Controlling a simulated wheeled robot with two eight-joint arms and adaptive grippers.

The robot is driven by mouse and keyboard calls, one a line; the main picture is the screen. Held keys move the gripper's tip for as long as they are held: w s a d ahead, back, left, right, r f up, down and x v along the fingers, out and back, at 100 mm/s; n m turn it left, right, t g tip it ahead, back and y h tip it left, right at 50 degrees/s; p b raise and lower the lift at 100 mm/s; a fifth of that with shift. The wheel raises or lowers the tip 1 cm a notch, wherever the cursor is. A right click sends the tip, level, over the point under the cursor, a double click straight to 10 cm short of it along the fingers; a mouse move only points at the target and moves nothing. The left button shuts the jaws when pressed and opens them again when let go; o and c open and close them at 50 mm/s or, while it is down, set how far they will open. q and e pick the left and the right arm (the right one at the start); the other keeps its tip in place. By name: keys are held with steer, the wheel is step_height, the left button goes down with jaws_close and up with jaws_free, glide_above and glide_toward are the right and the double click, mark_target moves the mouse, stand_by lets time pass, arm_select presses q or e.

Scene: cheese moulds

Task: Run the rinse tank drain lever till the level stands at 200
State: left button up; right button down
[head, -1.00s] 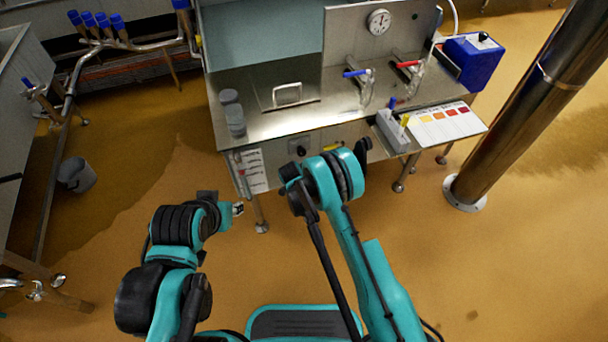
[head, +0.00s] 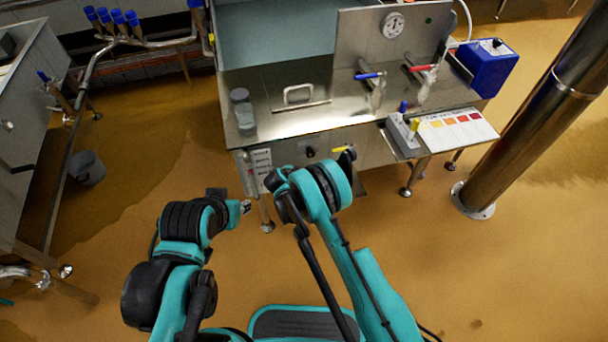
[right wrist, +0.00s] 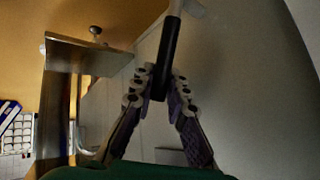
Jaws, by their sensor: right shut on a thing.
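The steel rinse tank unit (head: 300,119) stands ahead in the head view. My right gripper (right wrist: 160,90) is shut on a black lever handle (right wrist: 173,45) with a pale end, in the right wrist view. In the head view my right wrist hides this gripper and the handle. A small yellow piece (head: 346,151) shows at the unit's front, just beyond that wrist. My left gripper (head: 245,207) is low, left of the unit and apart from it; its fingers are too small to judge. I cannot read a water level.
Blue (head: 368,76) and red (head: 422,68) tap levers stand on the unit. A dial (head: 393,25) is above them, its reading unclear. A blue box (head: 487,65) and a thick steel post (head: 530,115) stand at the right. A grey bucket (head: 87,168) is at the left.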

steer(key=c, duration=1.8)
jaws_free()
steer(key=shift+o, duration=0.2)
steer(key=v, duration=1.2)
